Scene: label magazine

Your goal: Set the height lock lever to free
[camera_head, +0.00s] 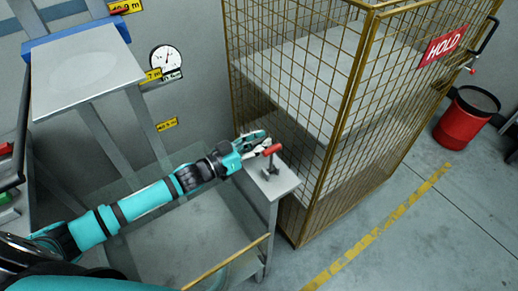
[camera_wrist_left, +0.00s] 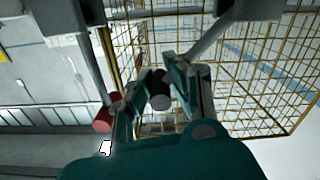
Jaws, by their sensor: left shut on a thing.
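A lever with a red grip (camera_head: 271,150) stands on a grey pedestal (camera_head: 275,187) beside the wire cage. My left gripper (camera_head: 265,141) reaches in from the left and is at the lever's top, right by the red grip. In the left wrist view my left gripper (camera_wrist_left: 160,88) is shut on a dark round piece (camera_wrist_left: 160,101) between its fingers. A red cylinder (camera_wrist_left: 105,118) shows just outside the left finger there. I cannot tell whether the held piece belongs to the lever. My right gripper is not in view.
A yellow wire cage (camera_head: 338,125) with a red HOLD sign (camera_head: 443,46) stands close behind the pedestal. A grey stand (camera_head: 85,75) and a round gauge (camera_head: 166,60) are at the left. A red drum (camera_head: 466,118) stands far right. Floor in front of the cage is clear.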

